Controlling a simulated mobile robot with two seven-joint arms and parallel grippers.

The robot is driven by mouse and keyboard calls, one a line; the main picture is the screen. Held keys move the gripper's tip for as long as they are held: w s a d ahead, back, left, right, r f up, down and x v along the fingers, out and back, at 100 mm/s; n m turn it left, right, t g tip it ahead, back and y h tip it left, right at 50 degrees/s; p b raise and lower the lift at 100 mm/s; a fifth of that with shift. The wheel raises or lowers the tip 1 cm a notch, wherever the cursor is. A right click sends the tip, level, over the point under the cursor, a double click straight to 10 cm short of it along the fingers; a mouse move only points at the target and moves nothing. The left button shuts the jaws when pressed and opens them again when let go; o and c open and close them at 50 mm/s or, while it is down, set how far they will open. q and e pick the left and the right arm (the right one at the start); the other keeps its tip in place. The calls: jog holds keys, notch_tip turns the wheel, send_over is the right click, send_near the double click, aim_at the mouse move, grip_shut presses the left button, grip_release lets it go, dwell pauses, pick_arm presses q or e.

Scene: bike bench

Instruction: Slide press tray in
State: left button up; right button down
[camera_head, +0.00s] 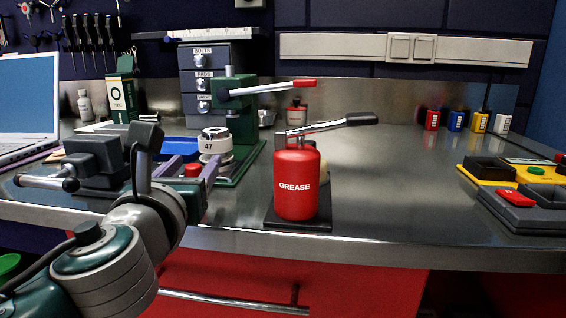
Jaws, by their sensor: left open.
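The green press (243,124) stands at the back left of the bench, with a red-tipped lever reaching right. A white and grey round piece marked 47 (215,143) sits at its front left. My left gripper (191,164) is open just in front of that piece, its purple fingers spread, with small red parts by them. I cannot tell if the fingers touch anything. A blue flat part (180,147) shows behind the gripper; I cannot tell if it is the press tray. My wrist and fingers hide much of this area. My right gripper is out of view.
A red grease can (296,185) with a lever stands on a dark mat, right of the press. A black vise (95,163) is left of my wrist. Drawers (207,75) stand behind the press. Yellow and grey trays (520,190) lie far right. The bench centre right is clear.

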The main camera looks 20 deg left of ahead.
pick_arm(q)
jog(key=shift+c, duration=0.2)
grip_shut()
dwell(1.1)
